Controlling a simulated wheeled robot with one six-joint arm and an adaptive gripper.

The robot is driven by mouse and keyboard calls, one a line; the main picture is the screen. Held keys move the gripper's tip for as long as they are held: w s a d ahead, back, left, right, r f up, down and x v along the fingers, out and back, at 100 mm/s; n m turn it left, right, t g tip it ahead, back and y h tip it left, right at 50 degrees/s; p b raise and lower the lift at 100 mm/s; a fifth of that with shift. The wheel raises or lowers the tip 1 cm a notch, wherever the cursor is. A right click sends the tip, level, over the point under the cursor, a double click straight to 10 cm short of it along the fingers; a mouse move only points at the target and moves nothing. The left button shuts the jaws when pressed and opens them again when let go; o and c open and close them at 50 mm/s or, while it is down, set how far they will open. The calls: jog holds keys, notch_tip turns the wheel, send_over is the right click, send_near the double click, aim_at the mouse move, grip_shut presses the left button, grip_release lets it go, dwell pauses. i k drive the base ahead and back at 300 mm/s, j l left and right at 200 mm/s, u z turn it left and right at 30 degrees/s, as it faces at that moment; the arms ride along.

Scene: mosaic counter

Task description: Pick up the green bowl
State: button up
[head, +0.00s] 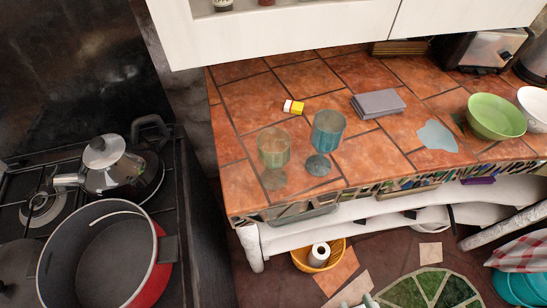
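The green bowl (495,118) stands upright on the tiled counter (370,160), toward its right end and near the front edge. It looks empty. Its right side is close to a white bowl (534,106), which is cut off by the picture edge; I cannot tell whether the two touch. My gripper does not show in the head view.
A blue goblet (328,131) and a green goblet (273,148) stand on the counter's left half. A grey box (378,103) lies mid-counter. A toaster (480,50) stands behind the bowl. A stove with a red pot (105,255) and kettle (113,165) is at left.

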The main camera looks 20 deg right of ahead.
aim_at(490, 116)
jog(key=z, duration=1.25)
